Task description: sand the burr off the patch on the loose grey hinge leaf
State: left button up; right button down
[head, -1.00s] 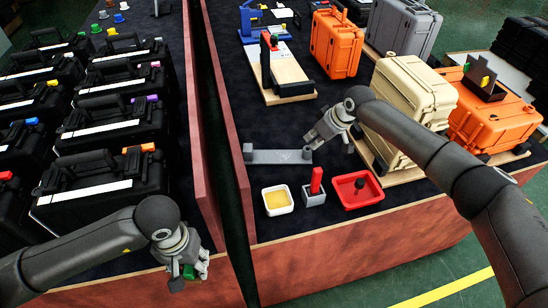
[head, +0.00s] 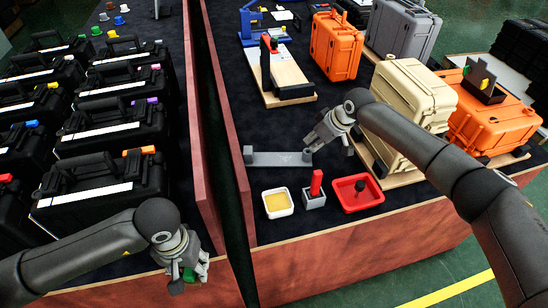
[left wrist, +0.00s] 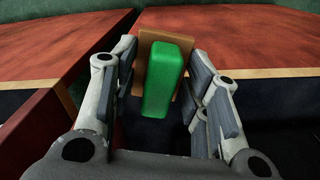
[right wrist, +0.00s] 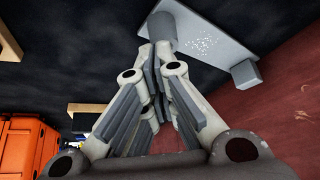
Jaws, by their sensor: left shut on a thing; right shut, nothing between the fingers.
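The grey hinge leaf (head: 272,158) lies flat on the dark worktop, with a raised dark piece at each end. A patch with white specks (right wrist: 203,43) shows on its face in the right wrist view. My right gripper (head: 313,145) is shut and empty beside the leaf's right end, its tips close to the end piece (right wrist: 162,27); I cannot tell whether they touch. My left gripper (head: 190,272) is shut on a green block with a brown layer on one side (left wrist: 165,75). It is low at the left, by the benches' front edges, away from the leaf.
In front of the leaf stand a white tray with yellow contents (head: 290,207), a grey holder with a red piece (head: 314,199) and a red tray (head: 347,206). A beige case (head: 408,95) stands right of my right gripper. A gap (head: 222,150) separates the benches.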

pick_arm(q)
jog(key=shift+f+b, duration=0.35)
jog(key=shift+b, duration=0.05)
pick_arm(e)
jog(key=shift+f, duration=0.7)
pick_arm(q)
jog(key=shift+r, duration=0.1)
pick_arm(e)
jog(key=shift+r, duration=0.1)
